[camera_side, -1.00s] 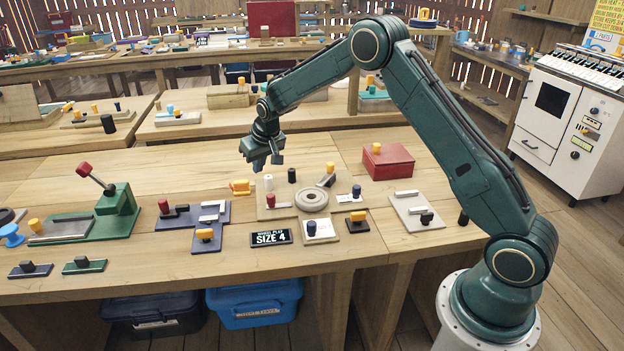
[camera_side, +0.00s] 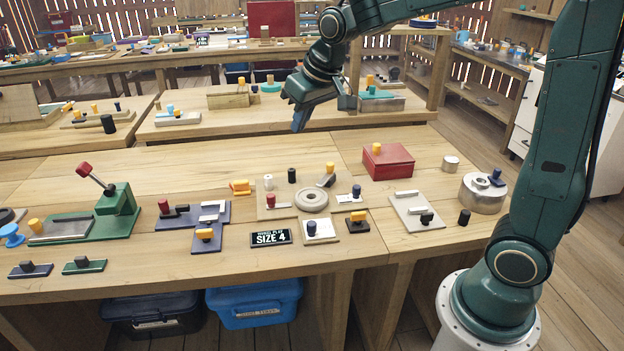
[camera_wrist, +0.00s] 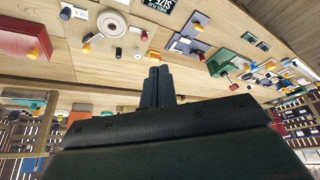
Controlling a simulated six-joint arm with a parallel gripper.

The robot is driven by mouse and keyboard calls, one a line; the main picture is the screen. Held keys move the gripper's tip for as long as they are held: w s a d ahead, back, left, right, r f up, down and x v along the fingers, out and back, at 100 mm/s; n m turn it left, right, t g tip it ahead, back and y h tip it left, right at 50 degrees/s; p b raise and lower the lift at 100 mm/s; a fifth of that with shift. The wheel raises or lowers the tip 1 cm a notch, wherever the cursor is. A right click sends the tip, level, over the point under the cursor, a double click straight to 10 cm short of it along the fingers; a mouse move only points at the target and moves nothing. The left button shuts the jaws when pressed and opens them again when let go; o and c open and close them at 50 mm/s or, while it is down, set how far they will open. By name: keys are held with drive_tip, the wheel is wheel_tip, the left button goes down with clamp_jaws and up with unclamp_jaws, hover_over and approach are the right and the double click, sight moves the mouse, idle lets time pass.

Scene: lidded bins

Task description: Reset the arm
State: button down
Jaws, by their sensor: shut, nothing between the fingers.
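My gripper (camera_side: 300,122) is raised above the back part of the workbench, in front of the second table. It is shut and empty, and its fingers point down in the side view. In the wrist view the two dark fingers (camera_wrist: 157,86) lie close together with nothing between them. None of these things touches the gripper.
A green lever press (camera_side: 118,212) stands at the left. A metal pot (camera_side: 482,193) and a small metal cylinder (camera_side: 451,163) stand at the right, near my arm. Blue (camera_side: 255,303) and black bins sit below the bench.

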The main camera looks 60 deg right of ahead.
drive_tip(key=s+a+n, duration=0.1)
drive_tip(key=s+a, duration=0.2)
drive_tip(key=s, duration=2.1)
drive_tip(key=shift+s+a+r+y, duration=0.15)
drive_tip(key=shift+s+a+y, duration=0.05)
drive_tip(key=shift+s+y, duration=0.1)
drive_tip(key=shift+w, duration=0.1)
